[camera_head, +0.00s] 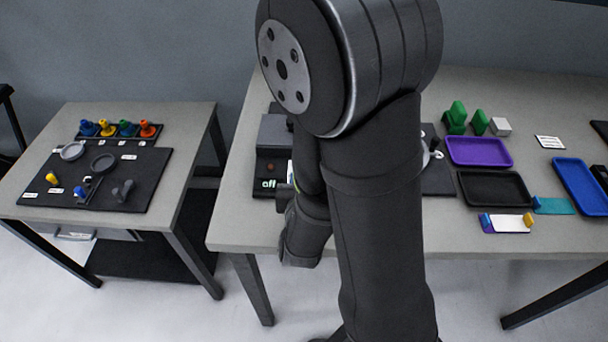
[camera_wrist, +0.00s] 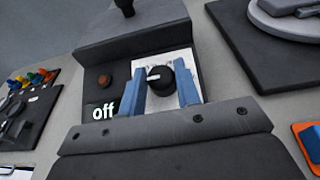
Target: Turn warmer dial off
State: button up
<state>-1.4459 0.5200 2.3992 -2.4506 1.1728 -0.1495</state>
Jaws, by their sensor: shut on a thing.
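The warmer (camera_wrist: 125,35) is a dark grey box with a sloped front; it also shows in the head view (camera_head: 272,130), partly hidden by my arm. On its front is a round black dial (camera_wrist: 160,78) with a white pointer mark, set on a white plate (camera_wrist: 182,62). The mark points left, towards the side with the white "off" label (camera_wrist: 103,112). A red-brown round button or lamp (camera_wrist: 104,81) sits above that label. My gripper (camera_wrist: 157,70) has its blue fingers on either side of the dial, shut on it. In the head view my arm mostly hides the gripper and dial.
Right of the warmer, a dark plate (camera_wrist: 245,45) bears a round grey disc (camera_wrist: 290,22). Further right are purple (camera_head: 480,152), black (camera_head: 494,188) and blue (camera_head: 580,187) trays. A separate table (camera_head: 185,140) on the left holds several coloured pegs.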

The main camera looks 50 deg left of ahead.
jog(key=o, duration=1)
jog(key=shift+c, duration=0.2)
jog(key=shift+v, duration=6)
jog(key=shift+f, duration=0.1)
jog(key=shift+x, duration=5.9)
